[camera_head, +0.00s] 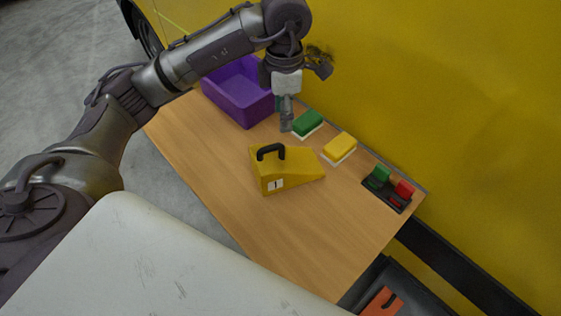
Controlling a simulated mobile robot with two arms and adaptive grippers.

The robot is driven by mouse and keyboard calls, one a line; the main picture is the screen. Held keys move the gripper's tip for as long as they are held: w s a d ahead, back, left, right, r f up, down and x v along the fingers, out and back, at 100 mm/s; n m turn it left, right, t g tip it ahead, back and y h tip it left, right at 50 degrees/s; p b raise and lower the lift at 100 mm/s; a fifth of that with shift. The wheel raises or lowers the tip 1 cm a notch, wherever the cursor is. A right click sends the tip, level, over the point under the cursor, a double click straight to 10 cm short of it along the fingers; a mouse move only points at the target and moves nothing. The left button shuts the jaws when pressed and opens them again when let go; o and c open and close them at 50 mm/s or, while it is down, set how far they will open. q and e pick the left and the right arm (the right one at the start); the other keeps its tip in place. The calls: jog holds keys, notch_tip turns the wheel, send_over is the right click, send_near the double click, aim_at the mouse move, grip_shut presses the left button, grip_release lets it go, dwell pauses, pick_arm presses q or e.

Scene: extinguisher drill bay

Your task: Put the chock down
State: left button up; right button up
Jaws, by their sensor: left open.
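The yellow wedge chock (292,171) with a black handle and a small white label stands on the wooden table (215,160), near its middle. My left gripper (286,122) hangs above the far side of the table, beyond the chock and apart from its handle. It is open, and nothing shows in it. My right gripper is not in the view.
A purple bin (238,92) stands at the table's far left. A green block (308,123) and a yellow block (340,147) lie along the back. A black holder (386,190) with green and red pieces is at the right. The table's front is clear.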

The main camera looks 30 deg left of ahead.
aim_at(282, 143)
pick_arm(q)
notch_tip(282, 143, down, 6)
jog(key=shift+f+p, duration=0.25)
jog(key=shift+p, duration=0.35)
notch_tip(282, 143, down, 5)
jog(key=shift+a+r+p, duration=0.1)
jog(key=shift+a+p, duration=0.05)
jog(key=shift+p, duration=1.1)
jog(key=shift+f, duration=0.25)
grip_shut()
